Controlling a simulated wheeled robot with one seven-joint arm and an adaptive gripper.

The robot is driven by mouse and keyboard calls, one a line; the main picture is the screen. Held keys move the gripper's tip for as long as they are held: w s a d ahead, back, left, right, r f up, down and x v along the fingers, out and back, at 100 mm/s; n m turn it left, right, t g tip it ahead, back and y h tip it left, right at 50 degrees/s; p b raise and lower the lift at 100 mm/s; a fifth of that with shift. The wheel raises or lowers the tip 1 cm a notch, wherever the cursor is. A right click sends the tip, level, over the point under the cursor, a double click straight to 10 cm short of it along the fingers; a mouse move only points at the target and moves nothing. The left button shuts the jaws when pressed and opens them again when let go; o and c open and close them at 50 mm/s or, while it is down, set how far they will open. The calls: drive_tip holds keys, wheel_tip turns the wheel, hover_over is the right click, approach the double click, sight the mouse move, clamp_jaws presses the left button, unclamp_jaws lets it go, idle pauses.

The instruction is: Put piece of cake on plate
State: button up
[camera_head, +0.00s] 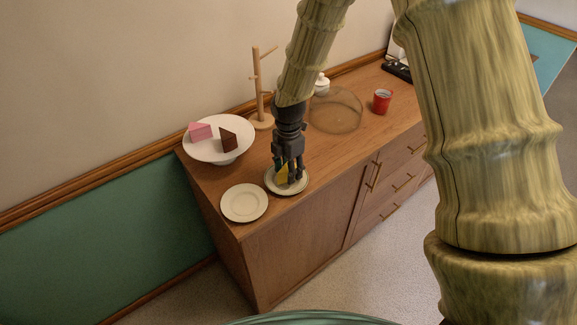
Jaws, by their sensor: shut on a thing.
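My gripper (288,165) points down over the right one of two small white plates and is shut on a yellow piece of cake (282,174). The cake is at or just above this plate (301,184); I cannot tell whether it touches. The fingers hide part of the cake. The left small plate (244,203) is empty. A white cake stand (222,155) at the back left holds a pink piece of cake (200,131) and a brown piece of cake (229,140).
A wooden mug tree (259,90) stands behind my gripper. The cabinet's front edge is close to both small plates.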

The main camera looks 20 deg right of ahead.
drive_tip(key=shift+f, duration=0.1)
drive_tip(key=o, duration=0.7)
drive_tip(key=shift+c, duration=0.2)
wheel_tip(320, 180, up, 12)
drive_tip(key=b, duration=0.3)
idle(0.3)
